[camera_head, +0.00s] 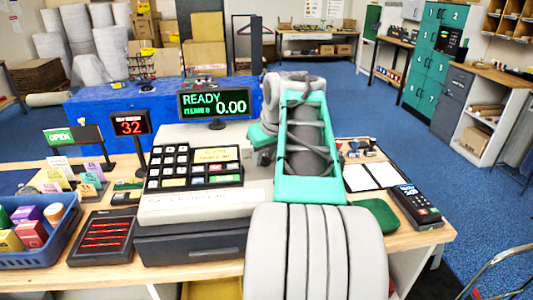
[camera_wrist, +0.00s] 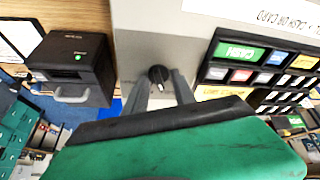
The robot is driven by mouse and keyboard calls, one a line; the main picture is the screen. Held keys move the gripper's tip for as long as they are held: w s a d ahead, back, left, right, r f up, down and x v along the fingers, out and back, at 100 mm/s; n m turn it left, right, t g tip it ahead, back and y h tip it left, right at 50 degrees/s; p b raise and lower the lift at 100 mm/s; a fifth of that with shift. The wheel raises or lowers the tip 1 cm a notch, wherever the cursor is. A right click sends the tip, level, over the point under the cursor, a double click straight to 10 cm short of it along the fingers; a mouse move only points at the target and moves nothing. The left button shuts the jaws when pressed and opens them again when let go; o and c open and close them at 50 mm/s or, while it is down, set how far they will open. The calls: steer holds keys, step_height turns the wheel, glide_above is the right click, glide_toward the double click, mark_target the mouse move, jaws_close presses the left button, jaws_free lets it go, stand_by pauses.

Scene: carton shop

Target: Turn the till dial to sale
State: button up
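The till (camera_head: 200,205) stands on the wooden counter, with a dark keypad and a display (camera_head: 215,104) reading READY and 0.00. In the wrist view, the till's pale top (camera_wrist: 195,30) carries a small black dial (camera_wrist: 159,75) with a light mark on it. Its position labels are not readable. My gripper (camera_wrist: 162,84) is open, its two grey fingers apart, with the dial showing between the fingertips. Whether they touch it I cannot tell. The dial is hidden by my arm in the head view.
A card terminal (camera_head: 415,207) and white papers (camera_head: 372,176) lie right of the till. A red-lit tray (camera_head: 103,236) and a blue basket (camera_head: 35,245) stand left. In the wrist view, a dark box-shaped device (camera_wrist: 72,62) and keypad (camera_wrist: 260,62) flank the dial.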

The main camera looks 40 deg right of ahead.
steer(key=shift+r, duration=0.2)
steer(key=shift+s+r, duration=0.15)
steer(key=shift+r, duration=0.15)
steer(key=p+v, duration=0.1)
steer(key=v, duration=0.6)
steer(key=shift+s, duration=0.1)
